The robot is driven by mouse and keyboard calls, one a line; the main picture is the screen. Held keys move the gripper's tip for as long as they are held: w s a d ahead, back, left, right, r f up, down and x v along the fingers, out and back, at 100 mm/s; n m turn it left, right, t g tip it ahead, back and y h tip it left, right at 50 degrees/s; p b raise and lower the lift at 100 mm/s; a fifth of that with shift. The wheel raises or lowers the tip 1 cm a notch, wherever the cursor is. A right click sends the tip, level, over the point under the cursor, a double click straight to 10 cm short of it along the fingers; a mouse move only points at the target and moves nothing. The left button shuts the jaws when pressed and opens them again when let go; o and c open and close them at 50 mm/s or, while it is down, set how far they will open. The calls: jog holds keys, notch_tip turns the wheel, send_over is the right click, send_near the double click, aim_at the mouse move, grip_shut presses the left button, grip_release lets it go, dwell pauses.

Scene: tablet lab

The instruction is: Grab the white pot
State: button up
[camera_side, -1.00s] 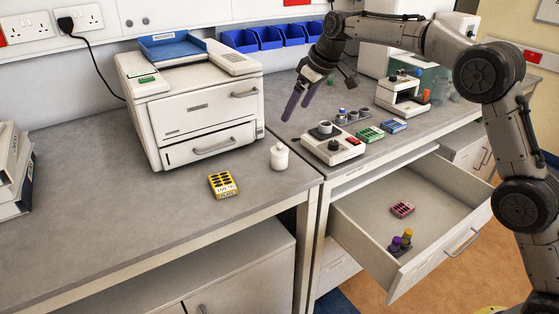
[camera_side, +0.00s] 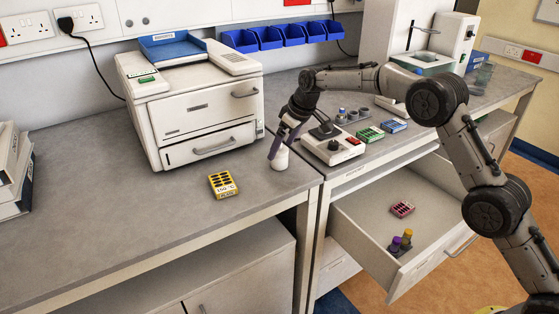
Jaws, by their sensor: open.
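The white pot (camera_side: 279,161) is a small round white container standing upright on the grey bench, just right of the white printer-like machine. My gripper (camera_side: 279,145) is open and points down at the pot's top, with its dark purplish fingers at the pot's neck. One finger shows at the left of the neck. The other finger is hard to make out, and the pot's cap is partly hidden by the gripper.
The white machine (camera_side: 200,105) stands close on the left. A white device with a dark knob (camera_side: 333,146) is close on the right. A yellow block (camera_side: 223,185) lies front left. An open drawer (camera_side: 365,235) juts out at lower right, holding a pink rack and small capped vials.

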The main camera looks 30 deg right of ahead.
jog(key=shift+x, duration=1.45)
jog(key=shift+c, duration=0.3)
jog(key=c, duration=1.3)
jog(key=shift+r, duration=0.1)
